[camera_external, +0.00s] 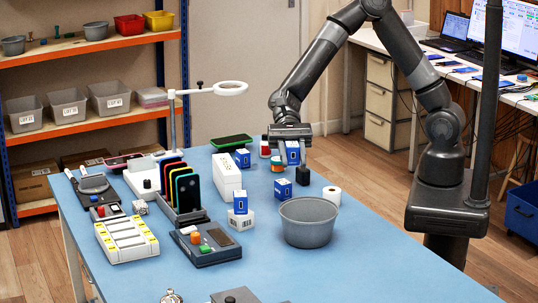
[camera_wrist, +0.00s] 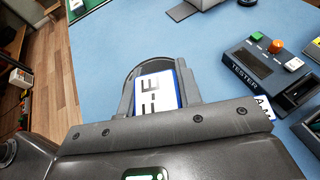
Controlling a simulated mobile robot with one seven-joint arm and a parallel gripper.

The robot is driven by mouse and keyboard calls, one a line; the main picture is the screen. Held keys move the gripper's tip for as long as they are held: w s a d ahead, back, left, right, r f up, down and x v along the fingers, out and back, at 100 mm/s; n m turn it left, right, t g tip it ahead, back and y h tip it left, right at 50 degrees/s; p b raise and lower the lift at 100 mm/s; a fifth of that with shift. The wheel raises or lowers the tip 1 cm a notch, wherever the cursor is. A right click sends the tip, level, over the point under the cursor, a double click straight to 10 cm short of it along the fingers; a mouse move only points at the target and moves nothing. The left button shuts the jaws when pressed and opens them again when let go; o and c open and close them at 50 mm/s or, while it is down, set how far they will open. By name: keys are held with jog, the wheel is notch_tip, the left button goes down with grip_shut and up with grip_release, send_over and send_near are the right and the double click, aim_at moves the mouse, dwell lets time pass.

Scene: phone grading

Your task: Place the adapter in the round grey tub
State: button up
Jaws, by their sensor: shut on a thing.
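The adapter, a small blue block with a white face and dark lettering (camera_external: 292,153), is between the fingers of my gripper (camera_external: 293,146). It also shows in the wrist view (camera_wrist: 156,92), where my gripper (camera_wrist: 160,97) is shut on it. The adapter is held above the back right part of the table. The round grey tub (camera_external: 308,228) stands upright on the blue table, nearer the camera than my gripper, and looks empty. A dark curved shape lies behind the adapter in the wrist view; I cannot tell what it is.
A white roll (camera_external: 332,195), a black block (camera_external: 302,176) and other blue-and-white blocks (camera_external: 283,189) stand between my gripper and the tub. The tester (camera_external: 206,243) is left of the tub and shows in the wrist view (camera_wrist: 263,68). The table's front right is clear.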

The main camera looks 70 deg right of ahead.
jog(key=s+a+f, duration=0.2)
jog(key=a+f, duration=0.5)
jog(key=f, duration=0.1)
jog(key=shift+f, duration=0.25)
jog(key=shift+s+f, duration=0.1)
jog(key=shift+f, duration=0.35)
jog(key=shift+f, duration=0.15)
jog(key=o, duration=1)
jog(key=shift+c, duration=0.2)
jog(key=shift+f, duration=0.1)
